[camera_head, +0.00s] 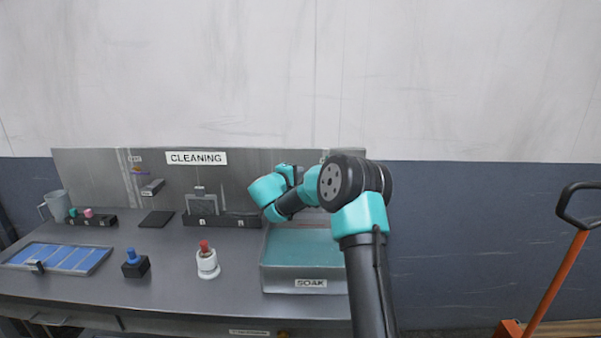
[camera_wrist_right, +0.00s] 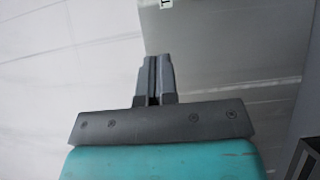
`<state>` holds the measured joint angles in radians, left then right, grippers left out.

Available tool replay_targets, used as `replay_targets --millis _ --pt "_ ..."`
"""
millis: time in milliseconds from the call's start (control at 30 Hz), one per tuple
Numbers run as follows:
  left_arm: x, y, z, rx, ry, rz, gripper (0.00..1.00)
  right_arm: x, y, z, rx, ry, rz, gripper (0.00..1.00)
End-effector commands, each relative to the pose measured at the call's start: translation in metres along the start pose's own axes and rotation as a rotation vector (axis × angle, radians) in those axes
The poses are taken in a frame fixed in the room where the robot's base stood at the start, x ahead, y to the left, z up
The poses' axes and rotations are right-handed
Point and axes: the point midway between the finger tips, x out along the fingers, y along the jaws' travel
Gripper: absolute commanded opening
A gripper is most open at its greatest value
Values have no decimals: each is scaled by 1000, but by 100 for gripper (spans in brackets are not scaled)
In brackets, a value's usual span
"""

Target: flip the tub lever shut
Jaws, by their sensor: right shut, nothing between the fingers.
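The tub is a grey box labelled SOAK (camera_head: 265,270) with teal water, at the right end of the bench in the head view. I cannot make out its lever; my right arm covers the tub's back right part. My right gripper (camera_wrist_right: 155,62) is shut and empty in the wrist view, with its two grey fingers together in front of a grey panel and the pale wall. In the head view its hand is above the back of the tub, and its fingertips are hard to tell apart from the wrist. My left gripper is not in view.
A grey back panel with a CLEANING sign (camera_head: 196,158) stands behind the bench (camera_head: 190,290). A white holder with a red top (camera_head: 207,262), a black block with a blue knob (camera_head: 135,264) and a blue-celled tray (camera_head: 60,257) stand left of the tub. An orange-handled cart (camera_head: 556,285) is at far right.

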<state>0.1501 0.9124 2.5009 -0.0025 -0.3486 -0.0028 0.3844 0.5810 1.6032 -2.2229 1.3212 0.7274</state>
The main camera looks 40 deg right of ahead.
Motion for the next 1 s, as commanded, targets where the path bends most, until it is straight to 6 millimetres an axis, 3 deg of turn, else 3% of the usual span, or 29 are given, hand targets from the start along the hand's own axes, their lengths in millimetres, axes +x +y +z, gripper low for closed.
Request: replay_targets --millis 500,700,1000 --pt "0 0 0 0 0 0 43 86 -1 2 -1 -3 0 0" --pt "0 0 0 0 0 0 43 103 0 22 -2 -1 0 0" --pt "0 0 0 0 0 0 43 110 0 29 -2 0 -1 0"
